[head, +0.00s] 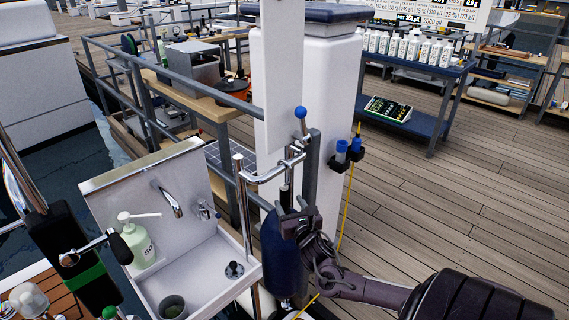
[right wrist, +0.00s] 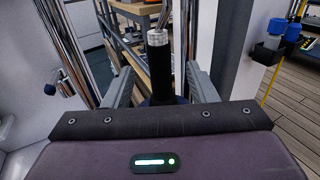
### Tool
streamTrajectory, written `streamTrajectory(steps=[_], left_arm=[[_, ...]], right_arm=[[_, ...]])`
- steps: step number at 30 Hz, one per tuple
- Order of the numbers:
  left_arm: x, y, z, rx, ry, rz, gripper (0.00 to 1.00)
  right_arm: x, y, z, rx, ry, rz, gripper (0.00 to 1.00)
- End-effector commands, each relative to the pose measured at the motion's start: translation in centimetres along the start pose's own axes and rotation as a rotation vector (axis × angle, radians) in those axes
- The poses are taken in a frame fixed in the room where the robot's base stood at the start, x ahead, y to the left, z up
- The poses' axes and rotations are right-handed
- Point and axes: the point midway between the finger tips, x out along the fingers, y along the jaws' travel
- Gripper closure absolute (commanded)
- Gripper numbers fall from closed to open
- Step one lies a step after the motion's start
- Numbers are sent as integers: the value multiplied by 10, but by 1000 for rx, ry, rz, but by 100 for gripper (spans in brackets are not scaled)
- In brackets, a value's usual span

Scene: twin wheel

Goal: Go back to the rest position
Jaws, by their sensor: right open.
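My right gripper (head: 290,218) comes in from the lower right in the head view, at the upper part of a dark blue cylinder (head: 278,262) beside the metal post. In the right wrist view my right gripper (right wrist: 160,88) is open, one grey finger on each side of a black stem with a silver top (right wrist: 158,62). I cannot tell whether the fingers touch it. My left gripper is not in view.
A white sink (head: 205,275) with a soap bottle (head: 138,243) stands on the left. A chrome bent pipe (head: 268,172) and a white pillar (head: 325,90) rise close to the gripper. Blue-capped holders (head: 347,152) hang there. The wooden deck (head: 455,195) at right is open.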

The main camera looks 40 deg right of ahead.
Motion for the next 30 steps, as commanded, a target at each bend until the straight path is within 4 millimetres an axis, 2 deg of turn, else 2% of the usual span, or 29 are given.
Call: streamTrajectory(steps=[3,6,17,20,23,27,30], left_arm=[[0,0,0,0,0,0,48],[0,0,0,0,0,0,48],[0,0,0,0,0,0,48],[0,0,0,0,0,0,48],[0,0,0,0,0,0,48],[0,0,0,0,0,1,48],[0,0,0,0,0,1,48]], right_arm=[[-16,0,0,0,-1,1,48],[-23,0,1,1,-2,0,48],[-29,4,-3,48,19,-3,48],[-40,19,-19,219,103,-20,48],[-64,46,-43,514,247,-73,48],[-110,91,-70,985,473,-228,48],[-148,121,-78,1287,608,-387,48]])
